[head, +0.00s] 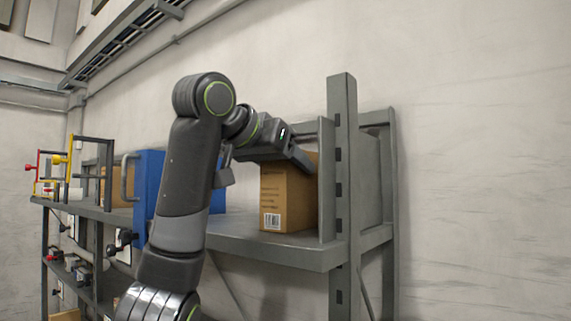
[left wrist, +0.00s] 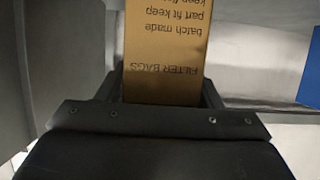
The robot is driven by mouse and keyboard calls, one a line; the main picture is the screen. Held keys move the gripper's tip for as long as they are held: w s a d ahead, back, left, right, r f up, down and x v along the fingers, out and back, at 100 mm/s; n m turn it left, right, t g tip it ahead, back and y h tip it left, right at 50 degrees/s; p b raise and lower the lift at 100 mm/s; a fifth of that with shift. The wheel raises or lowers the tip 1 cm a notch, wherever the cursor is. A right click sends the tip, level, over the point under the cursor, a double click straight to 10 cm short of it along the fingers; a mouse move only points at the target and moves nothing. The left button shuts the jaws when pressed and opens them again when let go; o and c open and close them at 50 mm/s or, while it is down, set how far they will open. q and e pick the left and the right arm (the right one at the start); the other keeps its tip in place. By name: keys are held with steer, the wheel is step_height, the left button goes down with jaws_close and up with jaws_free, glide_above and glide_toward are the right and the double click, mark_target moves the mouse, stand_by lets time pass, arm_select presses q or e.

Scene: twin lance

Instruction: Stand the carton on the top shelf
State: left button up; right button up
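A brown carton (head: 288,200) with printed text and a barcode stands upright on the grey top shelf (head: 275,250), close to the upright divider at its right end. My left gripper (head: 290,155) reaches over to the carton's upper part. In the left wrist view the carton (left wrist: 163,50) shows its "FILTER BAGS" print between the two fingers, which appear to press against its sides. The carton's far side is hidden. My right gripper is in neither view.
A grey divider plate (head: 327,180) and post (head: 343,150) stand just right of the carton. Red and yellow clamps (head: 60,160) and another brown box (head: 120,187) are farther left.

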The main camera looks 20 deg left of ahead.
arm_select(q)
steer(key=shift+o, duration=1.2)
steer(key=b+v, duration=1.1)
steer(key=v, duration=0.1)
steer(key=shift+w+r, duration=0.1)
